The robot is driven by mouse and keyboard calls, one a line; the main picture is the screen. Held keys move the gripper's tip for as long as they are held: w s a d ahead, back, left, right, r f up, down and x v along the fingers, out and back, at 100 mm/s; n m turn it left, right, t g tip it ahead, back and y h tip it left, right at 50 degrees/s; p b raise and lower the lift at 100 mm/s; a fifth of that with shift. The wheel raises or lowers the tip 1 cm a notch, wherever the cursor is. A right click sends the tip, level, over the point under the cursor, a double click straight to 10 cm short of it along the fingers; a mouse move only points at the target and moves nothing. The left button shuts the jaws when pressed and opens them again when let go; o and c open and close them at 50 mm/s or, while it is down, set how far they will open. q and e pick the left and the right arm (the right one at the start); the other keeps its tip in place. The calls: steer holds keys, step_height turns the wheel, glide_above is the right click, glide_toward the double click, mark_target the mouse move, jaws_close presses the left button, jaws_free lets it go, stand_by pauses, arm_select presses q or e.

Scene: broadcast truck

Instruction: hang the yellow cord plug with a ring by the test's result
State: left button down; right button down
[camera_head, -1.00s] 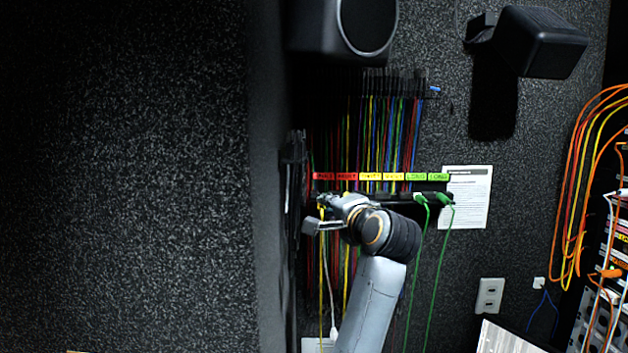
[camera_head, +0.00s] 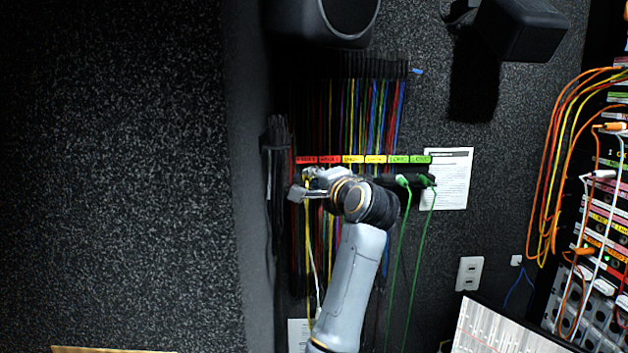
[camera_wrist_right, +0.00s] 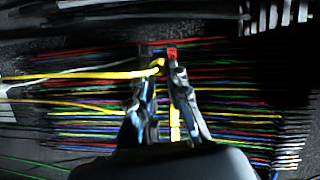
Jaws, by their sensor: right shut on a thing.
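My right gripper (camera_head: 304,184) is at the left end of the dark hanging rail (camera_head: 392,181), just below the red labels (camera_head: 307,160). It is shut on the yellow cord plug (camera_wrist_right: 158,66), which shows between the fingertips (camera_wrist_right: 163,84) in the right wrist view. The yellow cord (camera_head: 308,232) hangs down from the gripper in the head view and runs left in the wrist view. A red label (camera_wrist_right: 172,52) is close beyond the fingertips. The plug's ring, and whether the plug touches the rail, cannot be told. My left gripper is not in view.
The label row continues right with yellow labels (camera_head: 364,160) and green labels (camera_head: 409,160). Two green plugs (camera_head: 403,180) hang under the green labels. Many coloured cords (camera_head: 375,115) hang behind. A speaker (camera_head: 335,18) juts out above; a paper sheet (camera_head: 452,180) is at the right.

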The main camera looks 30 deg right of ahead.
steer(key=w+d+f, duration=0.2)
steer(key=w, duration=0.2)
steer(key=shift+w+d+f, duration=0.35)
steer(key=shift+d+f, duration=0.05)
stand_by(0.4)
stand_by(0.9)
steer(key=shift+f, duration=0.15)
stand_by(0.5)
steer(key=shift+c, duration=0.6)
jaws_free()
